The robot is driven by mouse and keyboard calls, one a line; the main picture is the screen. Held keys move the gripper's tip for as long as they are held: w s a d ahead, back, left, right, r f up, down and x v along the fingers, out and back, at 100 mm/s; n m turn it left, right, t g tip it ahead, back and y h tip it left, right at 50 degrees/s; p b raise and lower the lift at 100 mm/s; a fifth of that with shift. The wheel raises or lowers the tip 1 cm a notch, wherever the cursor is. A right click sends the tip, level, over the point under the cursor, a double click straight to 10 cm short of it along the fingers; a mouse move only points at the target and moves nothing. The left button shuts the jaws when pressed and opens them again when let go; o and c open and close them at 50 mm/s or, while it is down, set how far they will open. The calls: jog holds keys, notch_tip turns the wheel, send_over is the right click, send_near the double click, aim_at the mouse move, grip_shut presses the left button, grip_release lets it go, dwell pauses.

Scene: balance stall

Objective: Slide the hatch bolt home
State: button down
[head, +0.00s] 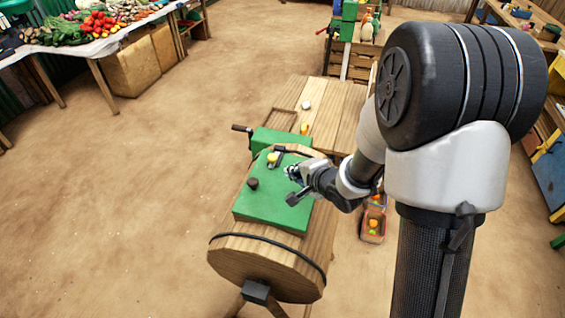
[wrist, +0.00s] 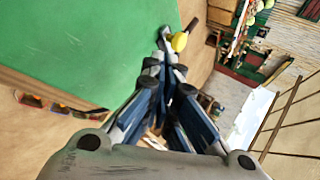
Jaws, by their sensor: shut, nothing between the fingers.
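The hatch is a green panel (head: 268,212) on top of a wooden barrel-like drum (head: 250,262). The bolt, a short metal piece with a yellow knob (head: 272,157), sits near the panel's far edge. A black knob (head: 253,183) stands nearer on the panel. In the wrist view the yellow knob (wrist: 179,42) shows just beyond my fingertips, beside the green panel (wrist: 80,45). My gripper (head: 289,171) is shut and empty over the panel's right side, to the right of the yellow knob and apart from it. The wrist view shows its fingers (wrist: 164,70) together. Whether the bolt sits in its catch cannot be told.
A green block with a dark handle (head: 240,128) stands behind the panel. A plank bench (head: 340,105) with a small yellow piece (head: 304,129) and a white ball (head: 306,105) lies beyond. A produce table (head: 110,38) stands far left. The floor at left is clear.

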aim_at(272, 160)
jog(key=x, duration=0.2)
jog(key=b+x, duration=0.1)
jog(key=x, duration=0.3)
jog(key=shift+w+a+r, duration=0.25)
jog(key=shift+w, duration=0.2)
jog(key=shift+w+a+b, duration=0.25)
jog(key=shift+w+b, duration=0.15)
jog(key=shift+w, duration=0.35)
jog(key=w+p, duration=0.1)
jog(key=w+d+p, duration=0.1)
jog(key=w+p, duration=0.1)
jog(key=shift+d+r, duration=0.1)
jog(key=shift+d, duration=0.05)
jog(key=shift+w+d+p, duration=0.1)
jog(key=shift+w+p, duration=0.2)
